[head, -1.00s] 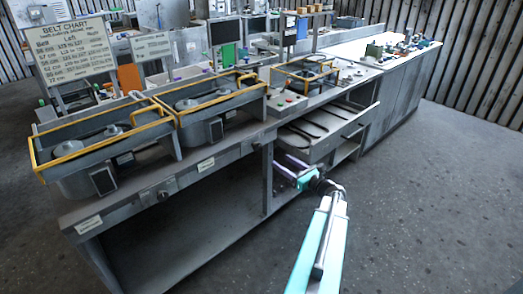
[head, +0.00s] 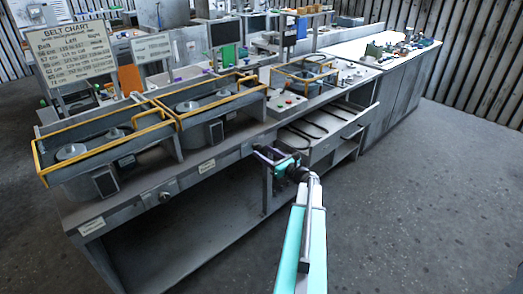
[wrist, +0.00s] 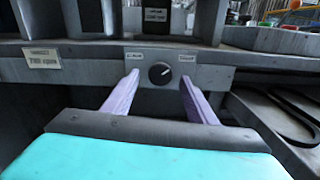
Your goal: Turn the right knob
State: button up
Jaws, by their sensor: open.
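The right knob is a round black dial (wrist: 160,73) with a white pointer mark, set in the grey front panel of the bench between two small labels. My gripper (wrist: 159,78) is open, with its two lilac fingers pointing at the panel, one to the left and one to the right of the knob. The fingers look short of a grip, and I cannot tell if the tips reach past the knob face. In the head view my gripper (head: 263,154) is at the bench's front edge and covers most of the right knob.
The left knob (head: 164,197) is further left on the same panel. Two blower housings with yellow rails (head: 210,103) stand on the bench top above. An open drawer with belts (head: 318,131) juts out on the right. The floor in front is clear.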

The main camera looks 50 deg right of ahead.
aim_at(256, 147)
jog(key=shift+w+d, duration=0.15)
jog(key=shift+w, duration=1.1)
jog(key=c, duration=1.1)
jog(key=shift+o, duration=0.2)
jog(key=shift+f+n+b, duration=0.1)
jog(key=shift+n+b, duration=0.3)
jog(key=shift+b, duration=0.25)
